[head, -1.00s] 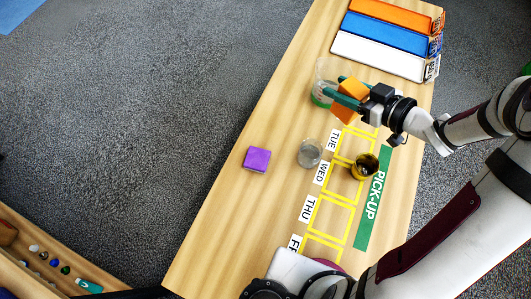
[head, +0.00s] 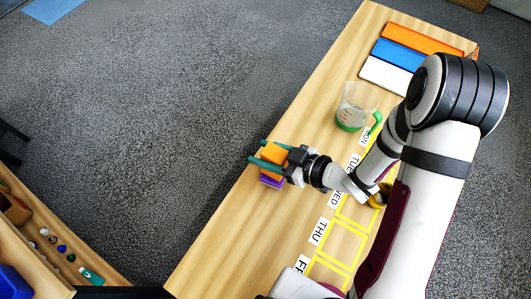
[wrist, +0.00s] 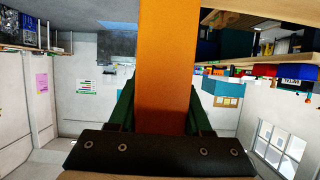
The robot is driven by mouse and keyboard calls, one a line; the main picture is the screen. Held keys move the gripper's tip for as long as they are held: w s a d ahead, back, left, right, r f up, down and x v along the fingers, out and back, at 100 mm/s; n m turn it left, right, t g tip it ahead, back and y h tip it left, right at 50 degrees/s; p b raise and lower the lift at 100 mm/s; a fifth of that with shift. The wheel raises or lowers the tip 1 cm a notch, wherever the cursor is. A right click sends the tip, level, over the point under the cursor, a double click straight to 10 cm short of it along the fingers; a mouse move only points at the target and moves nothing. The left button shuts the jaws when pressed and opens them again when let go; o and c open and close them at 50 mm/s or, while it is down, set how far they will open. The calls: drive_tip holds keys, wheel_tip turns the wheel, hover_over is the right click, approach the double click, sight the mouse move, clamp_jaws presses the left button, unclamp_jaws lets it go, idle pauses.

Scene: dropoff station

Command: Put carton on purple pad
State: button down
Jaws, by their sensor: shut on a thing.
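My gripper (head: 266,156) is shut on the orange carton (head: 273,153), with a green finger on each side of it. In the wrist view the carton (wrist: 166,75) fills the middle between the green fingers. The purple pad (head: 270,181) lies near the left edge of the table, partly hidden by the carton and gripper. The carton is over or just behind the pad in the head view. I cannot tell whether it touches the pad.
A clear mug with green base and handle (head: 352,114) stands up the table from my gripper. White, blue and orange trays (head: 418,39) lie at the far end. The table below the pad (head: 240,230) is clear.

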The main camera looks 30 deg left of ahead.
drive_tip(key=shift+f, duration=0.6)
drive_tip(key=shift+f, duration=0.1)
drive_tip(key=shift+c, duration=1.7)
unclamp_jaws()
